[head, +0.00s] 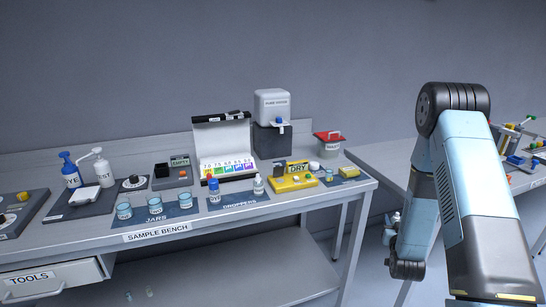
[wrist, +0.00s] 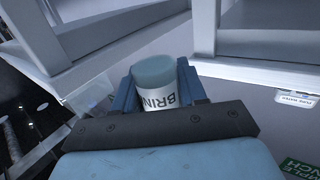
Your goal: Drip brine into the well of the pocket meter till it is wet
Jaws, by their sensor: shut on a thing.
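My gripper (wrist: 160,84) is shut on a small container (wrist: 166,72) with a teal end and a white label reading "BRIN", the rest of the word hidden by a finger. In the head view my arm hangs at the right, beside the bench, and I cannot clearly make out the gripper there. The yellow pocket meter (head: 283,184) lies at the right end of the sample bench, its display reading "DRY". The held container is well apart from the meter. The inside of the meter's well is too small to tell.
A second bench (head: 385,156) stands at the right.

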